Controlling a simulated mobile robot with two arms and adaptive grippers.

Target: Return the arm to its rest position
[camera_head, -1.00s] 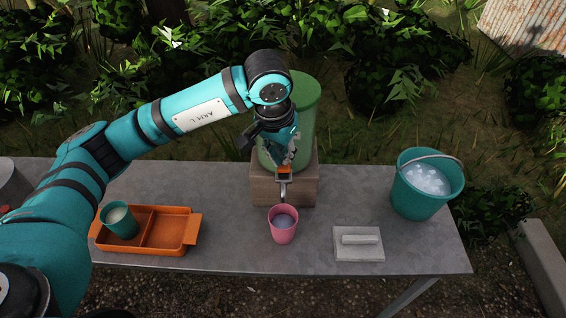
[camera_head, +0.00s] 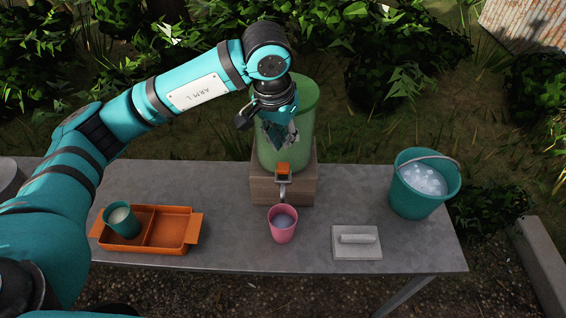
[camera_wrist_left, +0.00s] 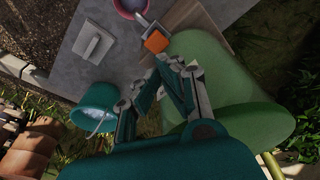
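My left gripper (camera_head: 282,140) is raised in front of the green dispenser (camera_head: 300,110), above its orange-topped tap (camera_head: 283,170). In the left wrist view its fingers (camera_wrist_left: 160,70) converge at the tips with nothing held between them. The tap's orange top (camera_wrist_left: 155,41) lies just beyond the fingertips there, apart from them in the head view. A pink cup (camera_head: 283,228) with pale contents stands below the spout; the wrist view cuts it off at the top edge. My right gripper is not in view.
The dispenser stands on a wooden block (camera_head: 300,190). An orange tray (camera_head: 175,246) at left holds a teal cup (camera_head: 121,222). Table space between tray and pink cup is clear.

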